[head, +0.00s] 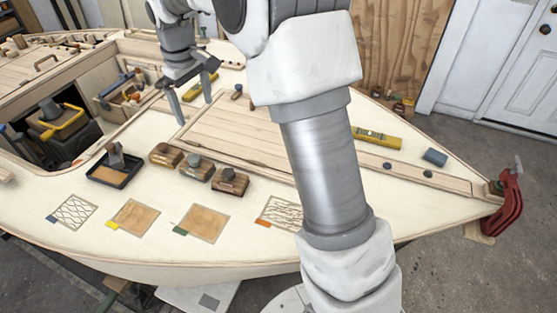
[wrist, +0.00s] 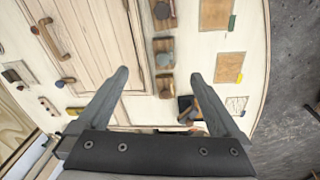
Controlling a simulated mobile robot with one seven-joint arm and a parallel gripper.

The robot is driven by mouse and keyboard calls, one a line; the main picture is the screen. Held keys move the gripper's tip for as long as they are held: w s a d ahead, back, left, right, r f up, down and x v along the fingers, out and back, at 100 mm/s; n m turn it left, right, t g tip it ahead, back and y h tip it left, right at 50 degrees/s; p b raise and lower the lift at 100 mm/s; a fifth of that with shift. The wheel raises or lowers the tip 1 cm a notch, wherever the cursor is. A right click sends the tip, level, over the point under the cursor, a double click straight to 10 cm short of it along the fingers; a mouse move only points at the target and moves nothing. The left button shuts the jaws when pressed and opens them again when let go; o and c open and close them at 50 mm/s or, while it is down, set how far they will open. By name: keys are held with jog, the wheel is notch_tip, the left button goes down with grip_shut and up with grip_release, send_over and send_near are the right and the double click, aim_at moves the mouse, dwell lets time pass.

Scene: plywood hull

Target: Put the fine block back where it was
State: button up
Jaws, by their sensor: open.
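Three wooden blocks with knobs stand in a row on the pale deck: a left one (head: 166,155), a middle one (head: 196,167) and a right one (head: 229,179). A black tray (head: 97,174) left of them holds a dark-handled block (head: 115,156). I cannot tell by sight which block is the fine one. My gripper (head: 194,111) is open and empty above the deck, behind the row. In the wrist view the row's blocks (wrist: 163,53) lie beyond and between the fingertips (wrist: 160,75), and the tray (wrist: 184,104) is near the right finger.
Along the near deck lie a hatched patch (head: 73,212) with a blue tag, brown patches with yellow (head: 133,217) and green (head: 202,222) tags, and a scratched patch (head: 280,211) with an orange tag. A yellow level (head: 377,138) and red clamp (head: 508,200) are at right.

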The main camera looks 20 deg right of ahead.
jog(key=s+d+r+m+t, duration=0.1)
jog(key=s+d+r+m, duration=0.15)
jog(key=s+r, duration=0.4)
jog(key=s+d+r+m+t, duration=0.1)
jog(key=s+d+r, duration=0.25)
jog(key=s, duration=0.65)
jog(key=s+d+f+m+t, duration=0.1)
jog(key=s, duration=0.6)
jog(key=s+d+f+m+t, duration=0.1)
jog(key=s+d+f+m, duration=0.1)
jog(key=s, duration=0.5)
jog(key=shift+f, duration=0.3)
jog(key=shift+s, duration=0.1)
jog(key=shift+r+p, duration=0.7)
jog(key=shift+r, duration=0.05)
